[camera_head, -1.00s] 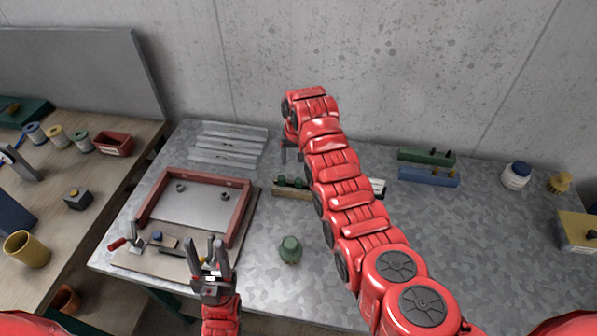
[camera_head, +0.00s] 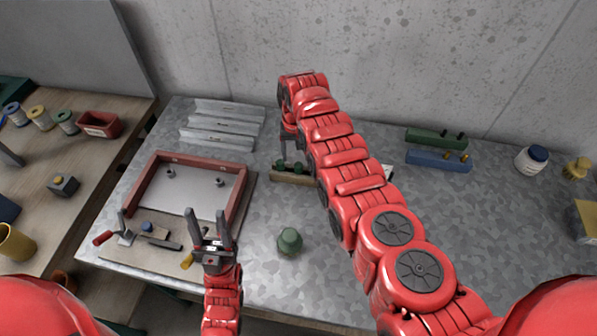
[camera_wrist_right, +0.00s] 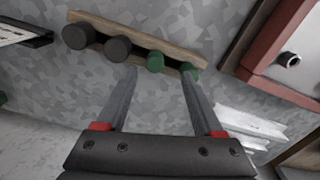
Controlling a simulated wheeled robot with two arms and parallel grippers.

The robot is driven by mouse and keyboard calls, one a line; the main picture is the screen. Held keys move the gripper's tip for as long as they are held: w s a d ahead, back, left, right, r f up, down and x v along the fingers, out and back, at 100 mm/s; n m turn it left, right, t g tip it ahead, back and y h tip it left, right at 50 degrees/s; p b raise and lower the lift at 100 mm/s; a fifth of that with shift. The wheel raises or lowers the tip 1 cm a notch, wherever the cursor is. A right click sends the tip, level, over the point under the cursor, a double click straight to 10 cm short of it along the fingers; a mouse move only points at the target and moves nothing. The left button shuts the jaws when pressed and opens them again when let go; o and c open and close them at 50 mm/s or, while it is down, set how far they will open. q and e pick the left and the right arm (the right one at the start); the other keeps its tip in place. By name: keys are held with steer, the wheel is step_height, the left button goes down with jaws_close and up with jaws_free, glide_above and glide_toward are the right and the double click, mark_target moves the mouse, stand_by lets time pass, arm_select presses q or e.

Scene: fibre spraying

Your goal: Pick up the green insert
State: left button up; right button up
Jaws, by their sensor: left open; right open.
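A wooden rack (camera_head: 292,178) stands at the middle of the metal table, partly hidden by my right arm. In the right wrist view it holds two green inserts, a nearer one (camera_wrist_right: 156,62) and one at the rack's end (camera_wrist_right: 188,70), beside two dark round pieces (camera_wrist_right: 97,42). My right gripper (camera_head: 292,153) is open at the rack; in the wrist view its fingers (camera_wrist_right: 158,74) point at the green inserts, with the nearer insert between the fingertips. Contact cannot be told. My left gripper (camera_head: 208,228) is open and empty near the red frame's front right corner.
A red-walled frame (camera_head: 235,200) on a board lies left, with metal strips (camera_head: 222,128) behind it. A green rounded object (camera_head: 289,241) stands in front of the rack. Green (camera_head: 430,138) and blue (camera_head: 432,161) holders lie back right. The right table area is mostly clear.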

mark_target(298, 164)
steer(key=shift+s+f, duration=0.15)
steer(key=shift+f+b, duration=0.3)
steer(key=shift+b, duration=0.05)
steer(key=f+b, duration=0.2)
steer(key=f, duration=0.1)
steer(key=f+b, duration=0.1)
steer(key=b, duration=0.1)
steer(key=shift+w+d+f, duration=0.2)
steer(key=shift+d+f, duration=0.2)
steer(key=shift+s+r, duration=0.1)
steer(key=shift+r, duration=0.1)
steer(key=shift+c, duration=0.3)
jaws_close()
